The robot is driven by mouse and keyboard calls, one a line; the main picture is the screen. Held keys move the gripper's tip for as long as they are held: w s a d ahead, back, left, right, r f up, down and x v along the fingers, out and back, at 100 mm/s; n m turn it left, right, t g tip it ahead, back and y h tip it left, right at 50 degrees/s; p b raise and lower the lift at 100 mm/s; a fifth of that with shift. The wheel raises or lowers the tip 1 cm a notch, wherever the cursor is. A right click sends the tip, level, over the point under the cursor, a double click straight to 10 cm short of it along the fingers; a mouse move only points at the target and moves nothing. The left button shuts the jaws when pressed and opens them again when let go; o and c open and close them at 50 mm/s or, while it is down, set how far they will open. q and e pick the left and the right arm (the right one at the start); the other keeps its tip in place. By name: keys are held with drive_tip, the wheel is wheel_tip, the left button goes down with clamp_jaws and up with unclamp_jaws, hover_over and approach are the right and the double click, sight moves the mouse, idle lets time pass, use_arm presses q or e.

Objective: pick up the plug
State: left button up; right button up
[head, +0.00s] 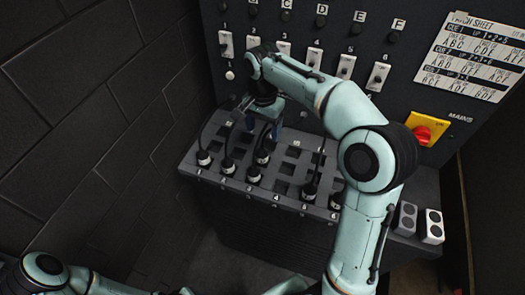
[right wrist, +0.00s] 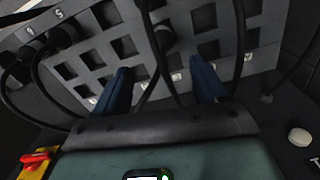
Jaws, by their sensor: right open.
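Several black plugs with pale collars stand in the sloped grey socket shelf (head: 285,160), each with a black cable. One plug (head: 203,158) is at the far left, a second plug (head: 228,166) is beside it, a third plug (head: 254,174) and a fourth plug (head: 263,157) are near the middle, and a fifth plug (head: 309,191) is farther right. My right gripper (head: 264,124) is open above the back of the shelf. In the right wrist view its blue fingers (right wrist: 162,88) are apart, with cable passing between them and a dark plug (right wrist: 163,36) beyond. Which plug is meant cannot be told.
Behind the shelf is a dark panel with white switches (head: 226,44), knobs and a patch sheet (head: 475,50). A red mains knob (head: 423,134) on yellow is at right. Loose cables arch around the gripper. A brick wall (head: 90,110) bounds the left.

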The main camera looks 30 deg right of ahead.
sight(262, 149)
wheel_tip(262, 149, down, 6)
drive_tip(key=shift+s+a+f, duration=0.1)
drive_tip(key=shift+s+f, duration=0.05)
drive_tip(key=shift+w+f, duration=0.2)
drive_tip(key=shift+f, duration=1.3)
drive_tip(key=shift+w+f, duration=0.2)
drive_tip(key=shift+f, duration=1.25)
drive_tip(key=c, duration=1.2)
